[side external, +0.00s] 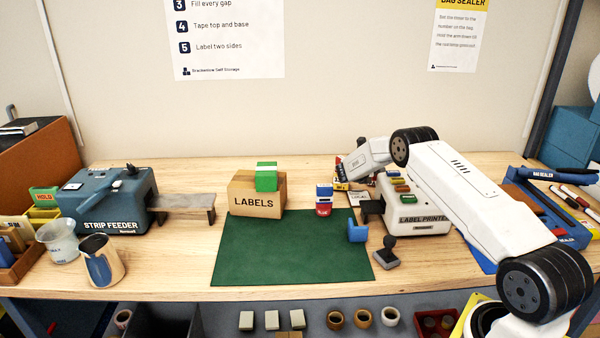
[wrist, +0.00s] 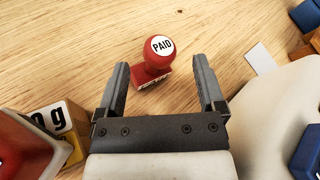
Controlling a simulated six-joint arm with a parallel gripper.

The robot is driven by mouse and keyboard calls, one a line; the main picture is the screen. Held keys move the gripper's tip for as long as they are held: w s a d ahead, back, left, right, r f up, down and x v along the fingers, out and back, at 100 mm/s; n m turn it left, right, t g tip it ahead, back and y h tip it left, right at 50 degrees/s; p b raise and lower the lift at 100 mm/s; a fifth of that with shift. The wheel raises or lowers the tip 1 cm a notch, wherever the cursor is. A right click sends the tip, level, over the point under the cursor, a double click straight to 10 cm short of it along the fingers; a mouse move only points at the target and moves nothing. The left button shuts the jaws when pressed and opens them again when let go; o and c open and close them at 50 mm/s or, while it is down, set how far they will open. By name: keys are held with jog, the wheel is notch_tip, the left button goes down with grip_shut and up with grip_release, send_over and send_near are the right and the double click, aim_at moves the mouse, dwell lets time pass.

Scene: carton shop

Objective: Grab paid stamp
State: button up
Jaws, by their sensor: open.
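The paid stamp (wrist: 157,57) is red with a round knob and a white top reading PAID. In the wrist view it stands on the wooden bench just ahead of my gripper. My gripper (wrist: 161,68) is open, its two dark fingers on either side of the stamp with space at both sides. The fingers do not appear to touch it. In the side view I cannot make out the paid stamp or my fingers; my white wrist is at the back, behind the label printer (side external: 420,215).
A lettered block (wrist: 60,118) lies close at left in the wrist view, and a white card (wrist: 261,58) at right.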

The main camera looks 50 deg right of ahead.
jog(key=shift+x, duration=1.7)
grip_shut()
